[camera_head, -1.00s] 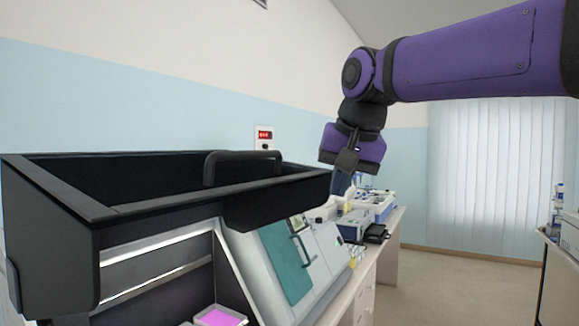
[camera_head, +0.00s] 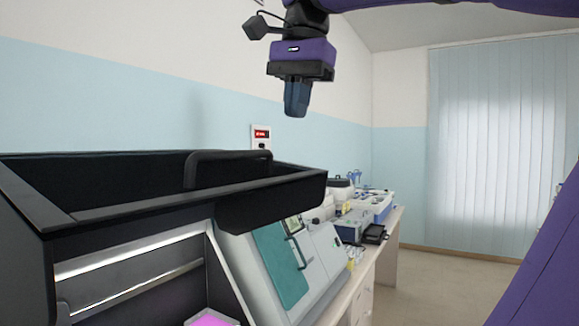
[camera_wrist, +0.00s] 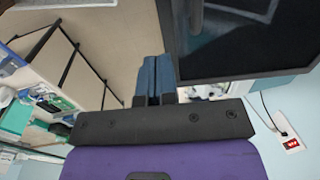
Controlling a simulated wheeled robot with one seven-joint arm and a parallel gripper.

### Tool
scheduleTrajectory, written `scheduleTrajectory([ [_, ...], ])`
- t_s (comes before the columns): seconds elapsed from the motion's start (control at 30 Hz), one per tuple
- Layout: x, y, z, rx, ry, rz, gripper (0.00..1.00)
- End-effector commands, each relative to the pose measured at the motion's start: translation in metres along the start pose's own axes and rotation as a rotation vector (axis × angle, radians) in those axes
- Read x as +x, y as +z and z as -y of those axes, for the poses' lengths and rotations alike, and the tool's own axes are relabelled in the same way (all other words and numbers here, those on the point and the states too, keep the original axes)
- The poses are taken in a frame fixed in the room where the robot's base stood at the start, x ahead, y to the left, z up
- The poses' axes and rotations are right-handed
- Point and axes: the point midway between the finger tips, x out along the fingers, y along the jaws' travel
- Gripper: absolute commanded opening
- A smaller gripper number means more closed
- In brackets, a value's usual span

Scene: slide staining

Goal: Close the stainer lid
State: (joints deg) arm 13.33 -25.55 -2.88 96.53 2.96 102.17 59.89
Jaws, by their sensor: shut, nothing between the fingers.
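The stainer lid (camera_head: 130,222) is a black, tray-like raised cover with a dark handle bar (camera_head: 235,155) along its far right part. It stands lifted above the stainer (camera_head: 290,272), whose lit inside shows below it. My gripper (camera_head: 296,112) is above and behind the handle, pointing down, shut and empty, apart from the lid. In the wrist view the shut fingers (camera_wrist: 155,70) show beside a large dark panel (camera_wrist: 240,35), which looks like part of the lid.
A pink-filled tray (camera_head: 212,318) sits inside the stainer. Several lab devices (camera_head: 360,220) stand on the bench behind it. A red-display wall box (camera_head: 261,135) is on the blue wall. The floor to the right is open.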

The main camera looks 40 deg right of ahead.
Motion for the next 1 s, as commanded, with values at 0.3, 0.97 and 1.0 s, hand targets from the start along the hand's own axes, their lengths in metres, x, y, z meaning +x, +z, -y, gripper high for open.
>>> scheduleTrajectory([
  [0.3,0.061,0.001,-0.001,-0.002,0.002,0.001,0.0],
  [0.97,0.101,0.0,0.0,-0.001,-0.001,-0.001,0.0],
  [1.0,0.101,0.0,0.0,-0.001,-0.001,-0.001,0.0],
])
